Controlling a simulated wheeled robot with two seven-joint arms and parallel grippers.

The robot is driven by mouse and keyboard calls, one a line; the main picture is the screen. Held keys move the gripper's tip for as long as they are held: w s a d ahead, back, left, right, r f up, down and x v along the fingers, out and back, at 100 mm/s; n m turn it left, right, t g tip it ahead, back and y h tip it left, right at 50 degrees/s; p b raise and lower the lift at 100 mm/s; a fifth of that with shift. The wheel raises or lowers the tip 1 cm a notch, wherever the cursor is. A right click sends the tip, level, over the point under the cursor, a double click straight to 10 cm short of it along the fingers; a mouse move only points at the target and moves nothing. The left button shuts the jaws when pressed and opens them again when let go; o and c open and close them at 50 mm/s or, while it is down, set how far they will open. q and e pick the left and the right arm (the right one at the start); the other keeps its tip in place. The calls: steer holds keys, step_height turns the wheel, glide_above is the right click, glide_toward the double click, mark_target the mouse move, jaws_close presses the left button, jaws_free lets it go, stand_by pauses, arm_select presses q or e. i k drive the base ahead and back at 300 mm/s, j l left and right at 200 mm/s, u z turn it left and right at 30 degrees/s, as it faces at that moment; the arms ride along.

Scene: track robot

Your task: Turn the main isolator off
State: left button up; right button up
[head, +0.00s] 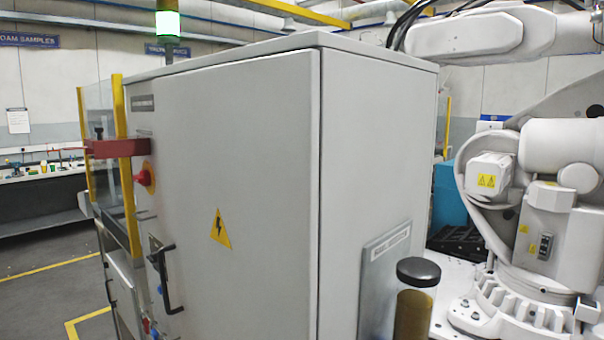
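A red rotary switch (147,178) on a yellow backing sits on the left-hand face of a grey cabinet (255,180). It looks like the main isolator. I see it at a steep angle from the side, so I cannot tell its handle's position. Neither of my grippers is in view.
A red block (116,148) juts left above the switch, by a yellow-framed clear guard (125,170). A black door handle (165,280) is lower down. A black-capped yellow post (413,312) stands at the front right. A white industrial robot (570,190) is at right.

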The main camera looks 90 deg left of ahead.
mark_target(143, 179)
steer(key=u, duration=3.7)
